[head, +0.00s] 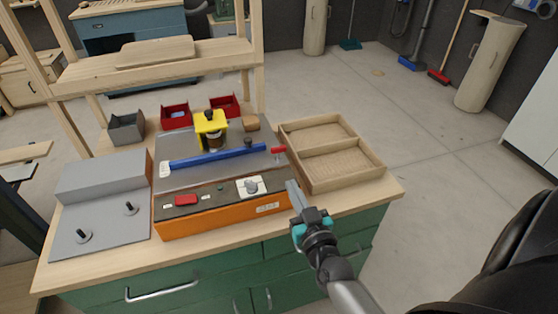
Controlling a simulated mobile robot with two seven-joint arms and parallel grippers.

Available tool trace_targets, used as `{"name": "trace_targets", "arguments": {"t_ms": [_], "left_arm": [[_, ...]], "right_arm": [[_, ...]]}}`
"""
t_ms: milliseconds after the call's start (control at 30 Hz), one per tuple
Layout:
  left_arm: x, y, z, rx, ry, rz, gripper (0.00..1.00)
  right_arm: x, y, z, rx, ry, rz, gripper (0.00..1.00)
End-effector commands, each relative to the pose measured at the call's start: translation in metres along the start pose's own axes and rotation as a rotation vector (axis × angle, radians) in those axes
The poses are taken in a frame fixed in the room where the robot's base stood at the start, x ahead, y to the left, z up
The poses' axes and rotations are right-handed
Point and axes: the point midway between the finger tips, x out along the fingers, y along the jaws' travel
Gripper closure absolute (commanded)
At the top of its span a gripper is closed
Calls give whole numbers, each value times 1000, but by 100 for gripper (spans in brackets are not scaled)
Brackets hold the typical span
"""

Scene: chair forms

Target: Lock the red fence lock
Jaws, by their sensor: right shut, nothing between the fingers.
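The red fence lock (279,149) is a small red lever at the right end of the blue fence (215,158). The fence lies across the grey top of an orange machine (225,219) on the workbench. My right gripper (292,188) is shut and empty. In the picture it is just below the red lock, by the machine's right front corner and the wooden tray. I cannot tell whether it touches anything. My left gripper is out of view.
A wooden tray (374,167) with two compartments stands right of the machine. A yellow part (210,123) rises behind the fence. A grey block with two knobs (100,233) is at left. Small red bins (176,118) and a grey bin (126,129) stand behind.

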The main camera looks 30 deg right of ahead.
Motion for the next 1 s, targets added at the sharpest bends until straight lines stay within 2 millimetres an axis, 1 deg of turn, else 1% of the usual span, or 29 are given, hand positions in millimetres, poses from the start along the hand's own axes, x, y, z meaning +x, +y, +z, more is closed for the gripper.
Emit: {"name": "trace_targets", "arguments": {"t_ms": [33, 400, 600, 800, 1000], "left_arm": [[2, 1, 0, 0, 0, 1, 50], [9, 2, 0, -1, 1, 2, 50], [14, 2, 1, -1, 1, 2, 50], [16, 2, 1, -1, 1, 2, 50], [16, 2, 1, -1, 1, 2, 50]], "right_arm": [[10, 0, -1, 0, 4, 1, 100], [69, 0, 0, 0, 3, 0, 100], [93, 0, 0, -1, 1, 0, 100], [104, 0, 0, 0, 0, 0, 100], [106, 0, 0, -1, -1, 0, 100]]}}
